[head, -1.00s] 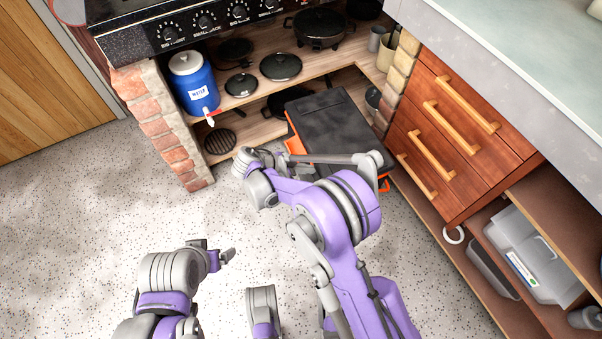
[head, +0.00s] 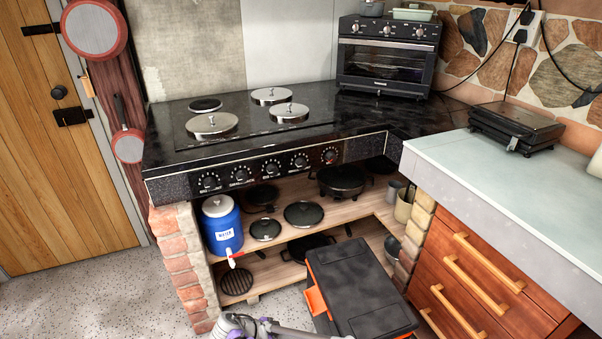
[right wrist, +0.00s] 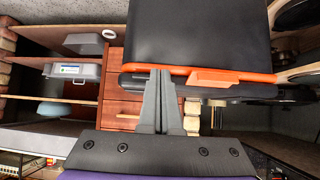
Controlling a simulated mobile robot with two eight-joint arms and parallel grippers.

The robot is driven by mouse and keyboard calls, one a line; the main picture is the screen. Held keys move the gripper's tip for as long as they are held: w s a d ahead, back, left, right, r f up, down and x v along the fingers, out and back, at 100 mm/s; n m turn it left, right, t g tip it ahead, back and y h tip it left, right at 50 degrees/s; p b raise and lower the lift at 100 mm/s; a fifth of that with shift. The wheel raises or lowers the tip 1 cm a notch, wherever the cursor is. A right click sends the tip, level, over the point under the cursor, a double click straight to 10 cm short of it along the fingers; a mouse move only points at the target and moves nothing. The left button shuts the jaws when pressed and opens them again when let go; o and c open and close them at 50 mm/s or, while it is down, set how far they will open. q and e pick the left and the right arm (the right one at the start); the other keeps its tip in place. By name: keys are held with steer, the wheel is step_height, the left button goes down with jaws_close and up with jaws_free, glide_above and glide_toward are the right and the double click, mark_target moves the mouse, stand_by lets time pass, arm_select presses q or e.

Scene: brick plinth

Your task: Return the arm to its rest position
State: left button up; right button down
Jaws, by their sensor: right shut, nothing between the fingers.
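My right gripper (right wrist: 160,74) shows in the right wrist view with its two grey fingers pressed together and nothing between them. Beyond the fingertips is a black case (right wrist: 200,35) with an orange edge and handle; I cannot tell whether the fingers touch it. In the head view only a grey and purple part of my arm shows at the bottom edge, in front of the black case (head: 362,290). The rest of my arms is out of the head view. My left gripper is not in view.
A stove counter (head: 330,115) on brick legs stands ahead, with a shelf below holding a blue water jug (head: 222,225) and several pans. Wooden drawers (head: 480,285) stand at right under a pale worktop (head: 510,185). Speckled floor (head: 90,300) is open at left.

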steer(key=s+d+r+n+g+y, duration=0.1)
steer(key=s+d+r+n+y, duration=0.25)
steer(key=d+r, duration=0.35)
steer(key=s+d+r+n+y, duration=0.2)
steer(key=s+d+r+n, duration=0.2)
steer(key=d+r, duration=0.4)
steer(key=s+d+r+n+t+y, duration=0.1)
steer(key=s+d+n+y, duration=0.15)
steer(key=s, duration=0.65)
steer(key=s+d+r+n+t+y, duration=0.15)
steer(key=s+n, duration=0.25)
steer(key=s, duration=0.5)
arm_select(q)
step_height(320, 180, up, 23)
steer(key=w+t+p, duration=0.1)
steer(key=p, duration=1.8)
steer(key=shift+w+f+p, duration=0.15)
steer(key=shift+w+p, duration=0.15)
steer(key=shift+p, duration=0.1)
arm_select(e)
step_height(320, 180, up, 23)
steer(key=w, duration=0.1)
steer(key=shift+d+f+n+t, duration=0.15)
steer(key=shift+f+n+t, duration=0.05)
steer(key=shift+n+t, duration=0.15)
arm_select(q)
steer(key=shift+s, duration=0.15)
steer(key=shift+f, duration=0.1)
arm_select(e)
steer(key=shift+w, duration=0.1)
